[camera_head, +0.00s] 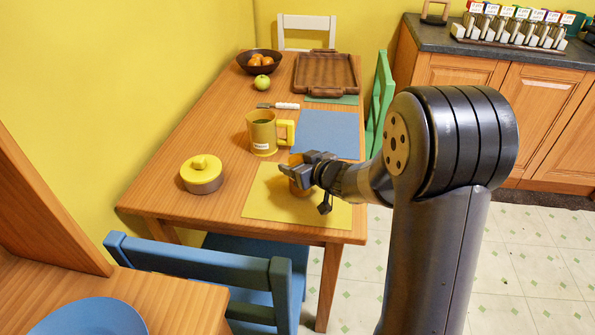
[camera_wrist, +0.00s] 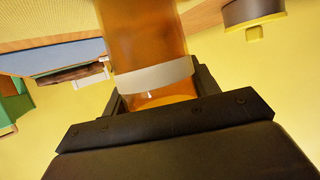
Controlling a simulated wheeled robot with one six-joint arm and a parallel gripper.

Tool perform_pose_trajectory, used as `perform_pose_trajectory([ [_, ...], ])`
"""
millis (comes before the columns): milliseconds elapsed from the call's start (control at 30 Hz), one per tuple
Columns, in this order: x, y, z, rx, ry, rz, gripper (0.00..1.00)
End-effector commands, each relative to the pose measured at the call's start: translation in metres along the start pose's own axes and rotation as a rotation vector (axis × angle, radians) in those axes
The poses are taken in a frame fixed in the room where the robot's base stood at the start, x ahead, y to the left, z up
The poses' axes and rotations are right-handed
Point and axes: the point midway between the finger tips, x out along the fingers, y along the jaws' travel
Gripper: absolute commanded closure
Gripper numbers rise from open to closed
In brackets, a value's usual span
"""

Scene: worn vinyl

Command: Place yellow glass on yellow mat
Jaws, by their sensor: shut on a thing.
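The yellow glass (camera_wrist: 145,45) is see-through amber with a pale band, and it fills the middle of the wrist view. My gripper (camera_wrist: 158,97) is shut on it, with a dark finger on each side. In the head view my gripper (camera_head: 301,172) is over the yellow mat (camera_head: 262,205), near its far right part. The glass is mostly hidden there by the fingers. I cannot tell whether its base touches the mat. The yellow mat lies flat at the near right end of the wooden table.
A yellow mug (camera_head: 262,135) stands just beyond the mat, and a lidded pot (camera_head: 202,176) stands to its left. A blue mat (camera_head: 328,132), a spatula (camera_head: 284,106), a green apple (camera_head: 263,82), a fruit bowl (camera_head: 259,65) and a brown tray (camera_head: 325,74) lie farther back. A blue chair (camera_head: 200,263) stands in front.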

Motion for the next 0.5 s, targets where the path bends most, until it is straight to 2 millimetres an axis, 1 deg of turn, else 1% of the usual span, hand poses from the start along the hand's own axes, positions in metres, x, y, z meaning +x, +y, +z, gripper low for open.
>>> perform_pose_trajectory([
  [33, 0.0024, 0.0001, 0.0050, 0.000, 0.002, 0.000, 0.89],
  [67, 0.0028, 0.0001, 0.0058, 0.001, 0.002, 0.000, 0.89],
  [333, 0.0025, 0.0002, 0.0052, 0.000, 0.003, 0.001, 0.89],
  [467, 0.0042, 0.0001, 0.0095, 0.000, 0.002, 0.000, 0.89],
  [500, 0.0037, 0.0001, 0.0088, 0.000, 0.001, 0.001, 0.40],
])
